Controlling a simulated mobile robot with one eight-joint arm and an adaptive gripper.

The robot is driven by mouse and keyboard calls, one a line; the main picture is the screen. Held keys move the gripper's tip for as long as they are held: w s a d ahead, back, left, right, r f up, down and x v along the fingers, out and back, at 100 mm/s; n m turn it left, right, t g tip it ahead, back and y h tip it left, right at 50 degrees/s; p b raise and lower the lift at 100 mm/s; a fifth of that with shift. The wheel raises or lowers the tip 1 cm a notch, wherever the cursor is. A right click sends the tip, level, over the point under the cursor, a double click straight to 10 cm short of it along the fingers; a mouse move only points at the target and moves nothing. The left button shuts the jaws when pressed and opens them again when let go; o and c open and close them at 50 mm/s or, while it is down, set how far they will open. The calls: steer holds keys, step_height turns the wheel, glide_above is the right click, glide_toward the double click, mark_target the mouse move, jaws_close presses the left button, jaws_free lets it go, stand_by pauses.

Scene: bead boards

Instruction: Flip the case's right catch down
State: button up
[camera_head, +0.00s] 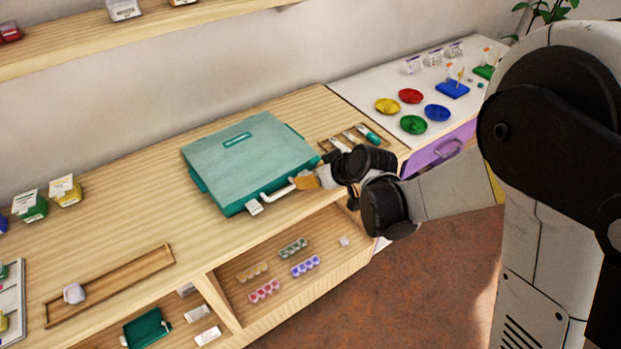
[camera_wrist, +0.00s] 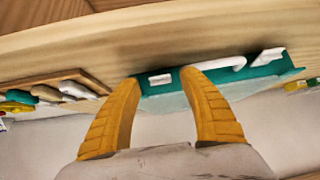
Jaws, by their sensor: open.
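The teal case (camera_head: 245,160) lies closed on the wooden counter, its front side facing the room. Its white left catch (camera_head: 254,207) sticks out from the front edge; it also shows in the wrist view (camera_wrist: 268,56). The white handle (camera_head: 278,193) is between the catches. The white right catch (camera_wrist: 160,79) shows between my fingertips in the wrist view; in the head view my gripper hides it. My gripper (camera_head: 308,182) is open, with its yellow fingers (camera_wrist: 160,90) at the case's front right. I cannot tell whether a finger touches the catch.
A wooden tray with tools (camera_head: 352,137) lies just right of the case, close to my gripper. An open shelf with small bead strips (camera_head: 293,248) is below the counter. The counter left of the case is mostly clear. Coloured dishes (camera_head: 410,96) stand on the white cabinet.

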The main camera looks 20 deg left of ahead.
steer(key=shift+w+a+f, duration=0.15)
steer(key=shift+a+f, duration=0.15)
jaws_close()
steer(key=f+t+y+b, duration=0.1)
steer(key=b, duration=0.2)
steer(key=shift+d+f, duration=0.1)
steer(key=shift+f, duration=0.05)
steer(key=y+b, duration=0.1)
steer(key=b, duration=0.2)
steer(key=shift+f+t, duration=0.2)
steer(key=shift+t, duration=0.1)
steer(key=shift+r+y+b, duration=0.1)
steer(key=shift+y+b, duration=0.3)
steer(key=shift+r, duration=0.1)
